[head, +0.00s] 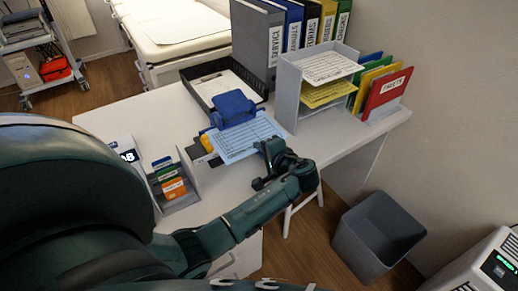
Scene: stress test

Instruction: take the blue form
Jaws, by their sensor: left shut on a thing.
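The blue form (238,140) is a light blue printed sheet over the white desk, in front of a dark blue desk device (232,107). My left gripper (264,149) is at the sheet's right front edge and is shut on it. The fingertips are small and dark here, and part of the form's edge is hidden by them. I cannot tell whether the form is lifted clear of what lies under it. My right gripper is not in view.
A grey tray rack (289,99) holds white and yellow forms (328,93). Coloured folders (386,92) stand right of it, binders (262,42) behind. A black tray with a clipboard (213,88) is at the back. A card holder (180,203) stands left; a bin (378,236) is on the floor.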

